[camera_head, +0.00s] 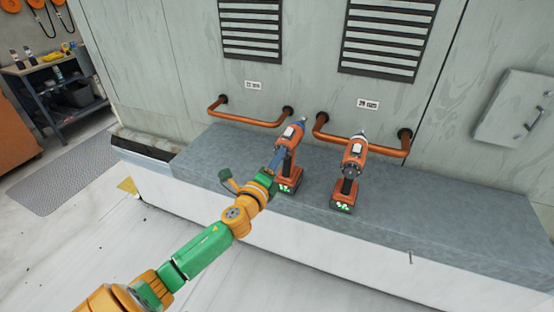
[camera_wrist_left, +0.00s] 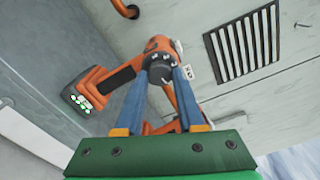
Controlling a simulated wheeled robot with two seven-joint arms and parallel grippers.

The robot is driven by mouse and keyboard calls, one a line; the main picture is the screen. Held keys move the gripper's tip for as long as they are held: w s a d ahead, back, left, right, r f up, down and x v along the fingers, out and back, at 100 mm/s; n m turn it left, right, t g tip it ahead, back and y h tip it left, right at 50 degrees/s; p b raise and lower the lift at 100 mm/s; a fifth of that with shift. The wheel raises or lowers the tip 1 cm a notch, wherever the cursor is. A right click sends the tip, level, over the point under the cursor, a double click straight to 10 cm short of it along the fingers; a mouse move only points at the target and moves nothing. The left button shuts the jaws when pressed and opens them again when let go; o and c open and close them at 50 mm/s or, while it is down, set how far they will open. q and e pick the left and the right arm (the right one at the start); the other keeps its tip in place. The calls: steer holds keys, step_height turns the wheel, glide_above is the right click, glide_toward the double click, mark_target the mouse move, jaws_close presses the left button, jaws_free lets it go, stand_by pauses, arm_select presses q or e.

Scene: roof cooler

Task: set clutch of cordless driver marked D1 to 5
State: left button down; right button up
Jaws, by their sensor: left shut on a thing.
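Two orange and black cordless drivers stand on the grey ledge in the head view, the left driver (camera_head: 286,134) and the right driver (camera_head: 354,157). I cannot read a D1 mark on either. My left gripper (camera_head: 278,157) reaches the left driver and partly hides it. In the left wrist view its blue fingers (camera_wrist_left: 160,80) are shut on the round dark end of a driver's head (camera_wrist_left: 157,46). That driver's battery (camera_wrist_left: 83,99) shows green lights at the left. The clutch numbers are too small to read. My right gripper is out of view.
The grey ledge (camera_head: 455,220) is bare to the right of the drivers. Copper pipe handles (camera_head: 250,122) stick out from the wall behind, under louvred vents (camera_head: 390,35). A wall box (camera_head: 515,108) hangs at the right. A workbench (camera_head: 55,90) stands far left.

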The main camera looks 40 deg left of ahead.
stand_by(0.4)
arm_select(q)
steer(key=c, duration=0.5)
jaws_free()
steer(key=b+v, duration=0.1)
steer(key=v, duration=0.6)
steer(key=shift+s, duration=0.1)
